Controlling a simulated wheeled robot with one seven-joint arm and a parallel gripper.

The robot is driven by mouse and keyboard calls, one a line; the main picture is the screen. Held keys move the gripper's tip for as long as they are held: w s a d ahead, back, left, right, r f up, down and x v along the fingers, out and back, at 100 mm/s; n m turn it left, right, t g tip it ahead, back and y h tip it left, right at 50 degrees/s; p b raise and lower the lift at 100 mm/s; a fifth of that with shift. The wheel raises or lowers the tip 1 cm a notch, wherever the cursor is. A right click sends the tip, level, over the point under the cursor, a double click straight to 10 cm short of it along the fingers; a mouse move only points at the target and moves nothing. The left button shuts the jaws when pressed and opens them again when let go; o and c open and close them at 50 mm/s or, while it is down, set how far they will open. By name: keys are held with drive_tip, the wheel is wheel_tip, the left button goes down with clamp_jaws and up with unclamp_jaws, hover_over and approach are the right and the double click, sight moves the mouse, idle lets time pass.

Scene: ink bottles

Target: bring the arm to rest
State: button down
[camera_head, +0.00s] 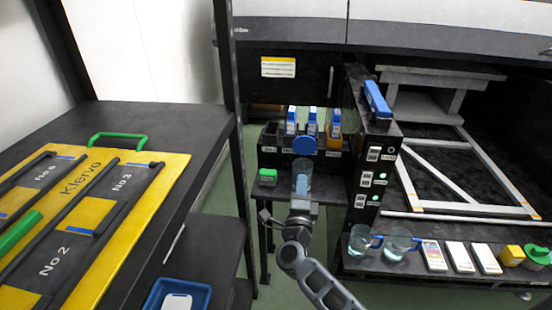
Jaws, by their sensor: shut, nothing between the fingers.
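My arm reaches up from the bottom of the picture, and my gripper (300,207) is at its end, in front of the small black stand. The gripper is small in this view; it looks shut, with nothing held. A clear glass vessel (302,168) with something pale blue low in it stands just beyond the gripper. The gripper overlaps its lower part in the picture, and I cannot tell whether they touch.
Several bottles with blue tops (312,119) stand in the rack behind, with a round blue lid (304,143) in front. A black divider (368,150) rises close on the right. Glass mugs (398,244) stand on the right shelf. A black table (182,118) fills the left.

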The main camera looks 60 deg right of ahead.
drive_tip(key=shift+a, duration=0.15)
drive_tip(key=s+a+r+n+t+y, duration=0.2)
drive_tip(key=s+a+r+n+y, duration=0.2)
drive_tip(key=a+n, duration=0.6)
drive_tip(key=s+a+r+n+t+y+p, duration=0.1)
drive_tip(key=s+a+r+n+y, duration=0.3)
drive_tip(key=s+a+n+y, duration=0.4)
drive_tip(key=s+a+r+n+t+y+p, duration=0.1)
drive_tip(key=s+a+r+n+t+y, duration=0.3)
drive_tip(key=s+a+n+y, duration=0.3)
drive_tip(key=s+a+r+n, duration=0.1)
drive_tip(key=s+a+n, duration=0.3)
drive_tip(key=a+n, duration=0.2)
drive_tip(key=shift+s+a+n, duration=0.25)
drive_tip(key=shift+a+n, duration=0.05)
drive_tip(key=shift+a, duration=0.75)
